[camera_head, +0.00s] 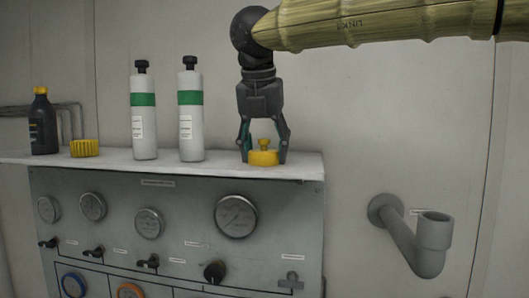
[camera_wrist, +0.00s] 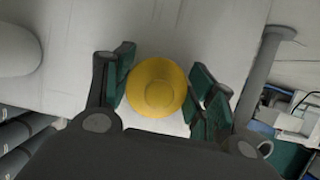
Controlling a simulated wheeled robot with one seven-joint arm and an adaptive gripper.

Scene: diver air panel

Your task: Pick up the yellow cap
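A round yellow cap with a small knob on top (camera_head: 263,157) sits on the white top of the panel (camera_head: 215,168), near its right end. In the wrist view the yellow cap (camera_wrist: 157,88) shows from above as a disc. My gripper (camera_head: 265,158) points down over it, one finger on each side, with the fingertips low near the panel top. In the wrist view the green finger pads (camera_wrist: 160,85) flank the disc closely. The fingers are spread and I see no clear grip. A second yellow piece, a ribbed ring-like cap (camera_head: 85,148), lies farther left.
Two white bottles with green bands (camera_head: 144,115) (camera_head: 190,113) stand left of my gripper. A dark bottle with a yellow top (camera_head: 42,122) stands at the far left. The panel front (camera_head: 180,225) carries gauges and knobs. A grey pipe (camera_head: 420,240) juts from the wall at right.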

